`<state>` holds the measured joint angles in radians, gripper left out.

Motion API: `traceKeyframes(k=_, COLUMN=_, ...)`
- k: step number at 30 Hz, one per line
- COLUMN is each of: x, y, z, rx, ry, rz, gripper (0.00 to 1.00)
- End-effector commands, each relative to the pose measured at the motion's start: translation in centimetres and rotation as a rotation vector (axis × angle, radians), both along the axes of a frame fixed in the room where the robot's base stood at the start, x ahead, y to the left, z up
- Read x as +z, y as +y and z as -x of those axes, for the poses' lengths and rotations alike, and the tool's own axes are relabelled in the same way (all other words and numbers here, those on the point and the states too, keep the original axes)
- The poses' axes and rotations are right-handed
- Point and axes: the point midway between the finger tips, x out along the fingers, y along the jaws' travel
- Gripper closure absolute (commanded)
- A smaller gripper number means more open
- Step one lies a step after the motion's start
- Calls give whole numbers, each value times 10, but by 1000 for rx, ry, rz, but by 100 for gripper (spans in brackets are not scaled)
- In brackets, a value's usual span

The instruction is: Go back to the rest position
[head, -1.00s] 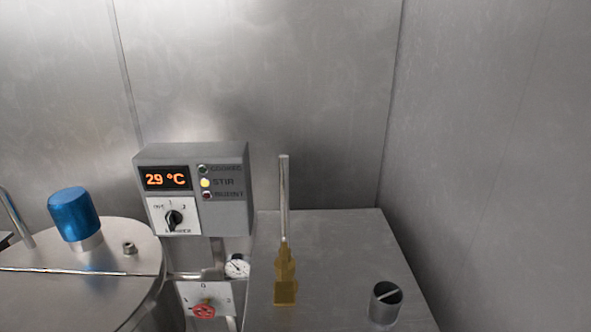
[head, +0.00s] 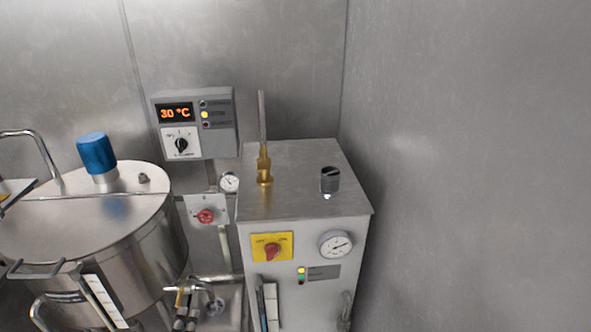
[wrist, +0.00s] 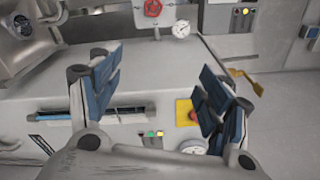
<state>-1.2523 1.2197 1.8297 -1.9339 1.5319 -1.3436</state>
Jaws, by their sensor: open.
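My gripper (wrist: 160,90) shows in the wrist view with its two blue-padded fingers wide apart and nothing between them. It is open in front of the grey cabinet (head: 305,190), whose front panel shows behind and between the fingers. The yellow switch plate with a red knob (head: 272,247) is on the cabinet's front. In the wrist view this plate (wrist: 183,112) lies partly behind the right finger. The gripper does not show in the head view. Whether it touches the cabinet cannot be told.
A steel kettle (head: 90,230) with a blue cap (head: 97,152) stands at left. A control box (head: 194,122) reading 30 °C hangs on the back wall. A red valve handle (head: 206,216), a brass valve (head: 264,168) and a gauge (head: 336,244) are nearby. A bare wall closes the right side.

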Motion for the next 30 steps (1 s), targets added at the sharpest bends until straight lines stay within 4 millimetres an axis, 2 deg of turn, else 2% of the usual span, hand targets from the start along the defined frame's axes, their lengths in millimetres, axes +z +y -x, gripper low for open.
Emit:
traceKeyframes(k=1, x=13, y=-10, z=-10, rx=-45, ry=3, rz=-39, gripper=29)
traceKeyframes(k=8, x=57, y=-65, z=-42, rx=-256, ry=20, rz=-225, gripper=29)
traceKeyframes(k=11, x=81, y=-98, z=-54, rx=-375, ry=23, rz=-336, gripper=29)
traceKeyframes(k=14, x=109, y=-144, z=-65, rx=-529, ry=15, rz=-487, gripper=29)
traceKeyframes(k=17, x=142, y=-207, z=-67, rx=-738, ry=-11, rz=-703, gripper=29)
traceKeyframes(k=18, x=154, y=-234, z=-64, rx=-829, ry=-27, rz=-803, gripper=29)
traceKeyframes(k=21, x=179, y=-296, z=-46, rx=-1048, ry=-90, rz=-1055, gripper=29)
traceKeyframes(k=24, x=196, y=-347, z=-18, rx=-1257, ry=-175, rz=-1317, gripper=29)
traceKeyframes(k=27, x=208, y=-386, z=17, rx=-1450, ry=-288, rz=-1583, gripper=29)
traceKeyframes(k=30, x=217, y=-411, z=53, rx=-1625, ry=-426, rz=-1859, gripper=29)
